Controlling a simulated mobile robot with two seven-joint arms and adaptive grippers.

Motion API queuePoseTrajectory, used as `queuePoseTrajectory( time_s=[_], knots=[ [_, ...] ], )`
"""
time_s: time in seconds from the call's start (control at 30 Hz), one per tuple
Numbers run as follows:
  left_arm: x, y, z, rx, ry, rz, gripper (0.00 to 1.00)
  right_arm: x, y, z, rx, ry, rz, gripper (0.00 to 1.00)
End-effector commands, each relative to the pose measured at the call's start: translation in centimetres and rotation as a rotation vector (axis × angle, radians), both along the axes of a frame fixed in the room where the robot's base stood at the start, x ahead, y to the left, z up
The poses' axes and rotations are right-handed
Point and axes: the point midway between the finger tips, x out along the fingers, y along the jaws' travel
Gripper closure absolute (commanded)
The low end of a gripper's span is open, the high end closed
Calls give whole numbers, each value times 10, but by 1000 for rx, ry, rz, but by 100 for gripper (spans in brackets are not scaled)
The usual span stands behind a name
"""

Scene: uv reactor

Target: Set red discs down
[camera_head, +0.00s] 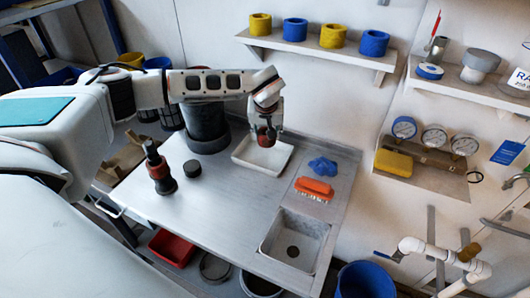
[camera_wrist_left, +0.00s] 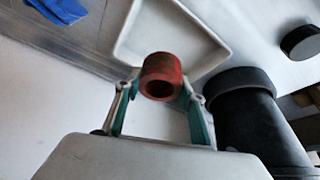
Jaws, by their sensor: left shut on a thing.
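My left gripper (camera_head: 267,128) comes in from the left in the head view and hangs over the white tray (camera_head: 243,151) on the workbench. It is shut on a red disc (camera_head: 266,138), which looks like a short ring with a hole. The red disc also shows in the left wrist view (camera_wrist_left: 160,72), between the fingertips and in front of the tray (camera_wrist_left: 166,12). The part of the tray that shows is bare. I cannot tell how far the disc is above it. My right gripper is not in view.
A black cylinder (camera_head: 207,130) stands close left of the tray. A red and black tool (camera_head: 158,170) and a small black puck (camera_head: 192,168) stand nearer. A blue cloth (camera_head: 322,166), an orange brush (camera_head: 314,188) and a sink (camera_head: 295,240) lie to the right. The front bench surface is clear.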

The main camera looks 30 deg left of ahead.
Motion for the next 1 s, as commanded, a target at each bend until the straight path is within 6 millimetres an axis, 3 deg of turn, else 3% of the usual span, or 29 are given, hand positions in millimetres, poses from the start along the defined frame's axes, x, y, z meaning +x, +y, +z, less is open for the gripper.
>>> queuePoseTrajectory(
  time_s=[0.1,0.37,0.6,1.0],
  knots=[
    [-1,0,-23,-1,3,1,82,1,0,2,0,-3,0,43],
    [0,-1,-43,0,1,0,82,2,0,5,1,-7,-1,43],
    [-1,-1,-73,-1,2,-1,82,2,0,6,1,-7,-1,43],
    [0,-1,-78,0,-1,-1,82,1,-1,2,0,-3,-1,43]
  ],
)
